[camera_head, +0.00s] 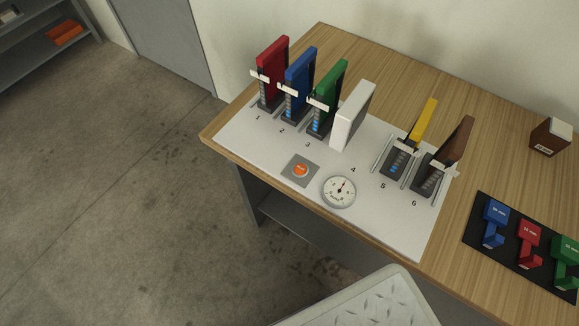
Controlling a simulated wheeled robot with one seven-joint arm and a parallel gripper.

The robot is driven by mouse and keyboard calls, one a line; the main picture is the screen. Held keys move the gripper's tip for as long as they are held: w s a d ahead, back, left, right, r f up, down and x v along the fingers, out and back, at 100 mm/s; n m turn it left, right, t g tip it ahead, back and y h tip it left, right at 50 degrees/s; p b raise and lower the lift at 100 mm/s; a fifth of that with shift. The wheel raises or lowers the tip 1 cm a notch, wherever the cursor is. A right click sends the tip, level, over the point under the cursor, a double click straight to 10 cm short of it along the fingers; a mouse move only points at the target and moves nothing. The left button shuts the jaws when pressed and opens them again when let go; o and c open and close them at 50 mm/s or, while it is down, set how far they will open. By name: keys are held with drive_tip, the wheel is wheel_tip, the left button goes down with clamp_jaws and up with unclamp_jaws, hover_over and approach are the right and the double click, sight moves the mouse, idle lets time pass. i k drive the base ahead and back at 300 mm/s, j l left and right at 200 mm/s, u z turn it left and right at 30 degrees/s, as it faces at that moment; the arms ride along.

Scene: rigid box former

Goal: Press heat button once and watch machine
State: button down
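The heat button is most likely the round orange button (300,170) on a grey square plate, near the front edge of the white panel (260,158) on the wooden table. A round white dial gauge (339,191) with a dark needle sits to its right. Behind them stand numbered upright units: red (272,72), blue (300,82), green (329,97) and white (352,116). A yellow unit (423,121) and a brown unit (454,146) lean at positions 5 and 6. Blue lights show in several slots. My gripper is not in view.
A black mat (507,262) holds blue (494,218), red (528,243) and green (566,256) labelled pieces at right. A small brown box (550,138) stands behind it. A pale textured surface (365,304) shows at the bottom edge. The floor at left is clear.

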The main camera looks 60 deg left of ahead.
sight(300, 168)
drive_tip(key=l+u, duration=0.1)
drive_tip(key=u, duration=0.35)
drive_tip(key=l+u, duration=0.1)
drive_tip(key=u, duration=0.35)
drive_tip(key=l+u, duration=0.1)
drive_tip(key=u, duration=0.35)
drive_tip(key=k+u, duration=0.1)
drive_tip(key=u, duration=0.35)
drive_tip(key=l+u, duration=0.1)
drive_tip(key=u, duration=0.35)
drive_tip(key=k, duration=0.05)
